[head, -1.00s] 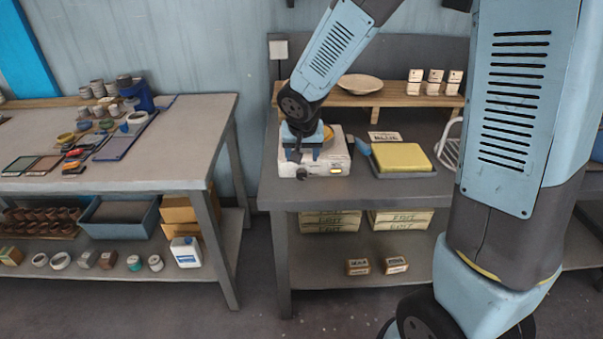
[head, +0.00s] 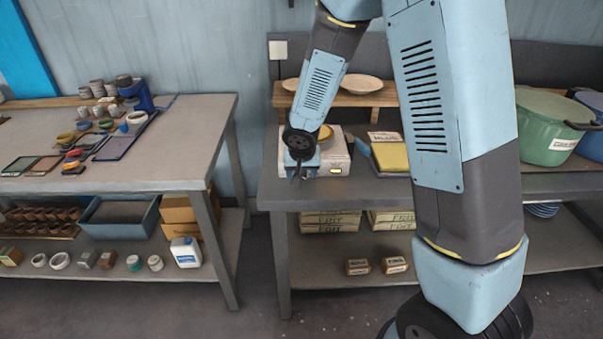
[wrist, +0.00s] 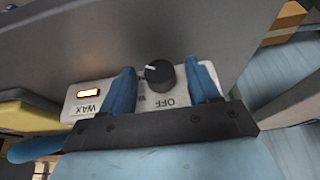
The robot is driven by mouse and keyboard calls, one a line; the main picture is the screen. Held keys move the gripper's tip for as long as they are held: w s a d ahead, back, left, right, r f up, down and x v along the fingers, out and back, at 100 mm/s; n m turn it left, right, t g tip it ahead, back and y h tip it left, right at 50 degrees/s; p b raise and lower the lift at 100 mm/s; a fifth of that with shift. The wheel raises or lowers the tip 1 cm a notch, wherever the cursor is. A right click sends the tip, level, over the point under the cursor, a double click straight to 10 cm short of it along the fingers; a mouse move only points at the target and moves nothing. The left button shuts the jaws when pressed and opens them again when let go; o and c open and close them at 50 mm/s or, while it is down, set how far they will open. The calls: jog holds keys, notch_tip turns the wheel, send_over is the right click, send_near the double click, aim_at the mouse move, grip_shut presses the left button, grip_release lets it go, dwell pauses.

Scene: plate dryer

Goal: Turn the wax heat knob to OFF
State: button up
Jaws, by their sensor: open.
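The wax heater (head: 337,157) is a white box on the right-hand bench, partly hidden behind my wrist in the head view. In the wrist view its front panel (wrist: 88,98) shows upside down, with a WAX label beside a lit amber light. The black wax heat knob (wrist: 158,73) has a white pointer mark aimed toward the left of the picture. The OFF label (wrist: 168,101) lies below the knob. My gripper (wrist: 161,66) is open, one blue finger on each side of the knob, with visible gaps. In the head view my gripper (head: 302,174) is at the heater's front.
A wooden shelf (head: 352,100) with bowls stands behind. A green pot (head: 550,128) is farther right. The bench's front edge (head: 350,197) lies just below my gripper.

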jog(key=shift+c, duration=0.3)
jog(key=c, duration=1)
jog(key=shift+o, duration=0.2)
jog(key=shift+a+f+h, duration=0.1)
jog(key=shift+h, duration=0.4)
jog(key=shift+a+n+h, duration=0.25)
jog(key=shift+n+h, duration=0.25)
jog(key=shift+h, duration=1.1)
jog(key=o, duration=1)
